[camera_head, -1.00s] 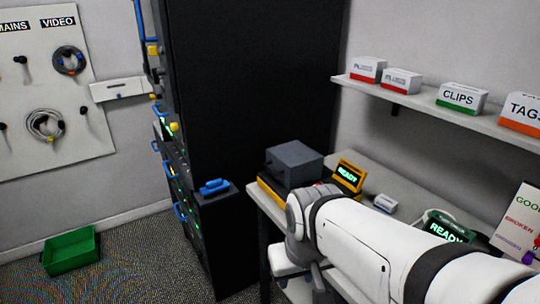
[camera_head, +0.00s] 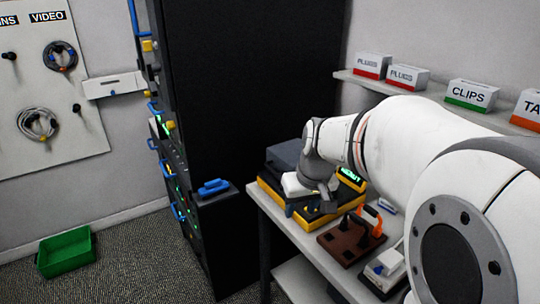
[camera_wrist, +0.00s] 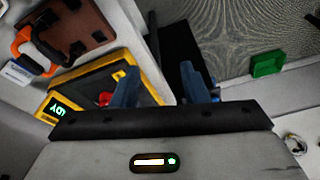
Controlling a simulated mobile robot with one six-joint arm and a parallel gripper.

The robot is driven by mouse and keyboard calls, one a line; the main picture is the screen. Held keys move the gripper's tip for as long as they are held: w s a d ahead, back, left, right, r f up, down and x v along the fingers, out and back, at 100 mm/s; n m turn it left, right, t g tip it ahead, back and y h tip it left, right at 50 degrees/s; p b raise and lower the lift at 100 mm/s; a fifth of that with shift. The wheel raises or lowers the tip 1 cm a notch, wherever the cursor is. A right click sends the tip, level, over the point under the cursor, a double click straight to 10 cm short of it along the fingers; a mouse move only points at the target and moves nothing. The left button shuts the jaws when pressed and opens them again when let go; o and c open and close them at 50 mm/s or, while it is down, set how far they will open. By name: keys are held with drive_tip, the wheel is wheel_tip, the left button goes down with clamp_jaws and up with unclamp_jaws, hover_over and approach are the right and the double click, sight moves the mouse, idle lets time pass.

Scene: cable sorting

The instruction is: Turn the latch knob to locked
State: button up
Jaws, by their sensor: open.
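My gripper (camera_head: 308,207) is open and empty over the yellow-edged unit (camera_head: 268,190) on the bench. In the wrist view its two blue fingers stand apart, and the point between them (camera_wrist: 160,88) shows nothing held. The yellow-edged unit (camera_wrist: 138,58) lies beside and behind the left finger there. A small red part (camera_wrist: 105,98) shows on it, partly hidden by that finger. I cannot tell if this is the latch knob or how it is turned. A dark grey box (camera_head: 283,154) sits at the unit's back, partly behind my wrist.
A lit yellow display (camera_head: 351,177) stands behind my wrist. A brown board (camera_head: 340,246) with an orange-handled tool (camera_head: 372,217) lies to the right, near a white device (camera_head: 384,268). A black cabinet (camera_head: 250,90) rises at left. A green bin (camera_head: 66,252) is on the floor.

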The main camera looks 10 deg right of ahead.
drive_tip(key=w+d+f+n+t, duration=0.1)
drive_tip(key=w+d+f, duration=0.2)
drive_tip(key=w+d, duration=0.55)
drive_tip(key=w+d+f, duration=0.3)
drive_tip(key=w+d, duration=0.5)
drive_tip(key=w, duration=0.2)
drive_tip(key=shift+y, duration=0.3)
drive_tip(key=x, duration=0.7)
drive_tip(key=shift+w+a+f, duration=0.1)
drive_tip(key=shift+w+a, duration=0.05)
drive_tip(key=shift+a, duration=0.15)
drive_tip(key=shift+c, duration=0.5)
drive_tip(key=c, duration=0.6)
drive_tip(key=shift+o, duration=0.2)
